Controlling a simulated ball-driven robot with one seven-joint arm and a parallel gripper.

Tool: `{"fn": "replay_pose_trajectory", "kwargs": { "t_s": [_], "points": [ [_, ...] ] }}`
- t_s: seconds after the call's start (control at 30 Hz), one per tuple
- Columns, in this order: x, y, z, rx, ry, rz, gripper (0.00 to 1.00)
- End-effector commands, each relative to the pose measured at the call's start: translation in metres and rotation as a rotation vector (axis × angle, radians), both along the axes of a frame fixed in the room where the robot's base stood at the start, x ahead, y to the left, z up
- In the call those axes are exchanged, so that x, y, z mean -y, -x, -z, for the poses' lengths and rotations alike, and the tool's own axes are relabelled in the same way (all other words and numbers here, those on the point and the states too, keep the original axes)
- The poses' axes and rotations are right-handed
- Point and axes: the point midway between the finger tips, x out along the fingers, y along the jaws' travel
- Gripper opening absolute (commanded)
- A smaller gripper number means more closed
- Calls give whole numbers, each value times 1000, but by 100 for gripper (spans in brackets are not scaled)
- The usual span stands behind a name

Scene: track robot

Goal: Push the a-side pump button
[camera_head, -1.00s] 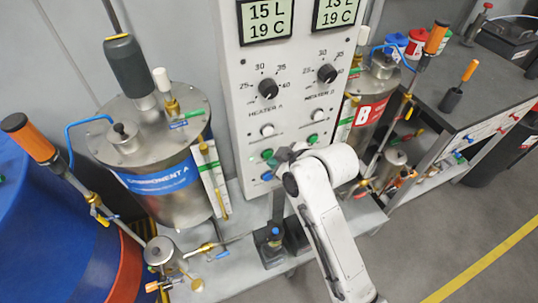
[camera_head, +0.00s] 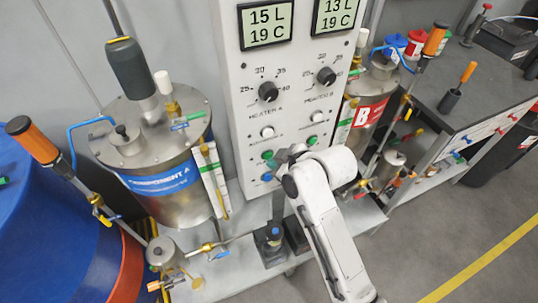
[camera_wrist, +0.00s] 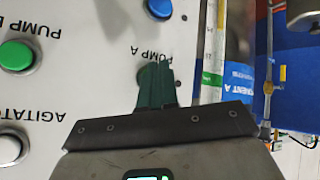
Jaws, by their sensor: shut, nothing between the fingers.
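The pump A button is the left green button (camera_head: 267,154) on the white control panel (camera_head: 246,110), between a white button (camera_head: 267,131) and a blue button (camera_head: 267,176). In the wrist view the label PUMP A sits just above my gripper (camera_wrist: 156,72). The dark green fingers are shut and empty, their tips over the spot below that label, and they hide most of the button there. In the head view my gripper (camera_head: 282,155) is close beside the green button on its right. I cannot tell whether the tips touch it.
The pump B button (camera_wrist: 15,55) is green and stands left in the wrist view, with a white agitator button (camera_wrist: 10,148) nearby. The component A tank (camera_head: 160,170) stands left of the panel and the component B tank (camera_head: 368,115) right.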

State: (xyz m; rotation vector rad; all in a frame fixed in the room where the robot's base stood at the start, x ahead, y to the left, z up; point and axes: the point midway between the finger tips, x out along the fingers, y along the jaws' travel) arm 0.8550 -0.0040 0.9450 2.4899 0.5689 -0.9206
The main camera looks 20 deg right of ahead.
Motion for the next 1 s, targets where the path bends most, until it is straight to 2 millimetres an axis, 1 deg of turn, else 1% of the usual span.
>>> {"fn": "replay_pose_trajectory", "kwargs": {
  "t_s": [0.23, 0.8, 1.0],
  "points": [
    [0, 3, -1, 0, 0, 0, 0],
    [0, 54, -1, -2, 0, 0, 0],
    [0, 60, 0, 0, 0, 0, 0]
  ]
}}
